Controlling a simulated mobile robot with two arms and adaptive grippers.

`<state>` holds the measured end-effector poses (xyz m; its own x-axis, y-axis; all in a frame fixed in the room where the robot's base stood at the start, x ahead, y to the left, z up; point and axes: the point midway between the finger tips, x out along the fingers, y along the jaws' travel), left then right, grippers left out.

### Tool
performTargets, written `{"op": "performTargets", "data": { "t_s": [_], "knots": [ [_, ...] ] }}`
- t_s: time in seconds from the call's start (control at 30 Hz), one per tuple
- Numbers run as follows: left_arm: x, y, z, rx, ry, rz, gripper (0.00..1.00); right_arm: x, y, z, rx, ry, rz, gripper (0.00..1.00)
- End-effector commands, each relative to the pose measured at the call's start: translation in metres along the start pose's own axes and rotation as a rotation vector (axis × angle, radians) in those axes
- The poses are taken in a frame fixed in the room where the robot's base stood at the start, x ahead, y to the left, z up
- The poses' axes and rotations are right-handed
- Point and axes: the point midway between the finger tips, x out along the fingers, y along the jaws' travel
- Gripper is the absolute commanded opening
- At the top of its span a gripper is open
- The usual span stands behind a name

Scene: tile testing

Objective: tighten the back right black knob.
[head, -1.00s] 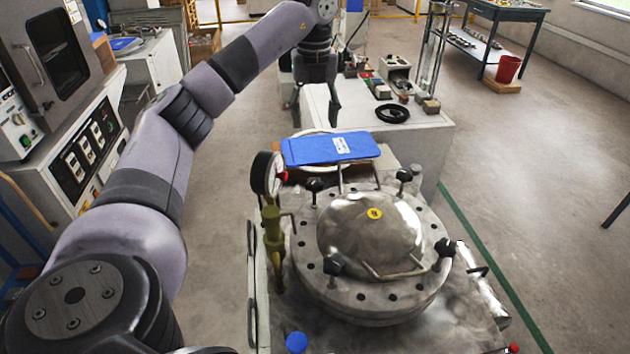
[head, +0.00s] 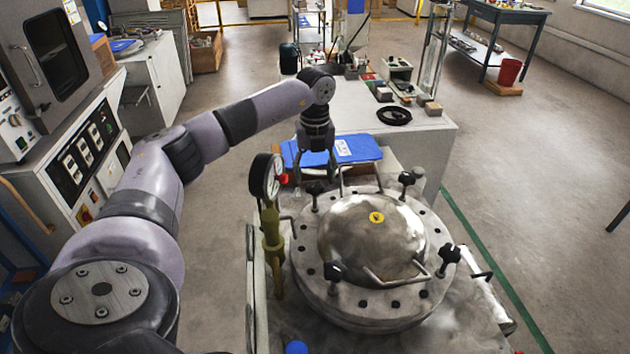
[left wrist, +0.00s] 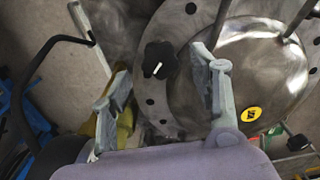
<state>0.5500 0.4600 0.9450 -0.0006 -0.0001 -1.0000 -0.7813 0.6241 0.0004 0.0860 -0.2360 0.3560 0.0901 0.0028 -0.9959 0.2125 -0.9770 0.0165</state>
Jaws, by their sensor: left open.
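The round steel vessel lid (head: 345,240) is ringed with bolt holes and black knobs. The back right black knob (head: 407,179) stands upright at its far right rim in the head view. The back left black knob (head: 315,188) is right below my left gripper (head: 316,174). My left gripper points down, open and empty. In the left wrist view a black knob (left wrist: 160,60) with a white mark lies between its spread fingers (left wrist: 160,85), apparently the back left one, with no contact visible. My right gripper is not in view.
A pressure gauge (head: 265,176) on a brass valve (head: 272,240) stands left of the lid. A blue case (head: 358,148) lies behind it. Front knobs (head: 333,272) and bent handles (head: 395,275) rise from the lid. A white bench (head: 425,140) stands farther back.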

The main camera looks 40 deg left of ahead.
Motion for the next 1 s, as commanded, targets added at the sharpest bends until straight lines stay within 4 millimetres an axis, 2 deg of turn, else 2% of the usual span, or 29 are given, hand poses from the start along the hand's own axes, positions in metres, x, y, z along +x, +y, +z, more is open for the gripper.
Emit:
{"op": "performTargets", "data": {
  "t_s": [0.1, 0.23, 0.57, 1.0],
  "knots": [
    [0.018, 0.000, 0.000, 0.000, 0.001, 0.002, 0.56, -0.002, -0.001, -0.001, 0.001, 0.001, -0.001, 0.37],
    [0.029, 0.000, 0.000, 0.000, 0.000, 0.001, 0.56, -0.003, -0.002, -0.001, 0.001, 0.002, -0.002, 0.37],
    [0.033, 0.000, 0.000, 0.000, -0.001, 0.000, 0.56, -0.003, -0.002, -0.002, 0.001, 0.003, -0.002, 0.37],
    [0.033, 0.000, 0.000, 0.000, -0.001, 0.000, 0.28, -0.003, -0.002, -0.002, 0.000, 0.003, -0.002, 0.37]
  ]
}}
